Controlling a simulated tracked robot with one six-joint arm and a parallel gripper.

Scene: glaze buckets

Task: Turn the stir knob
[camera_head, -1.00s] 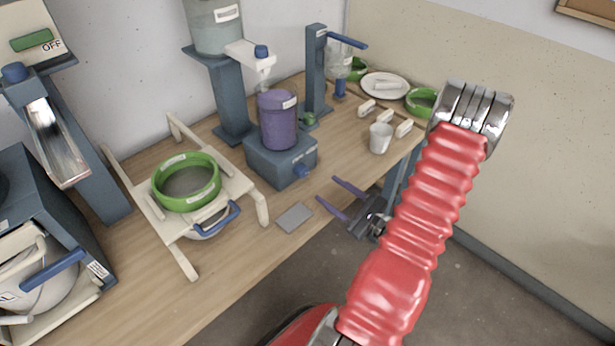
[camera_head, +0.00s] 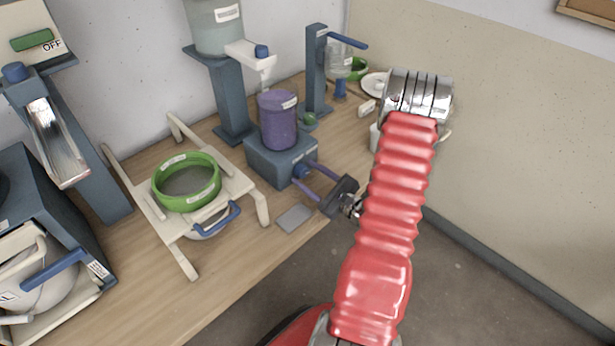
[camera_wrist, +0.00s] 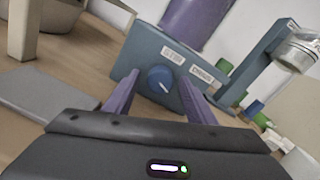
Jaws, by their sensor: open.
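The stir knob (camera_wrist: 160,79) is a round blue dial with a white pointer mark on the front of a blue-grey box (camera_wrist: 146,50). A label reading STIR is above it. In the head view the knob (camera_head: 300,171) is on the box (camera_head: 268,162), which carries a purple container (camera_head: 278,120). My gripper (camera_wrist: 158,92) is open, with its purple fingers on either side of the knob; I cannot tell whether they touch it. In the head view my gripper (camera_head: 306,178) reaches the box from the front right.
A green-rimmed sieve (camera_head: 187,204) rests on a cream stand left of the box. A grey flat tile (camera_head: 294,218) lies near the table's front edge. A tall blue-grey stand (camera_head: 316,75) is behind the box. Several small items and a white plate are at the back right.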

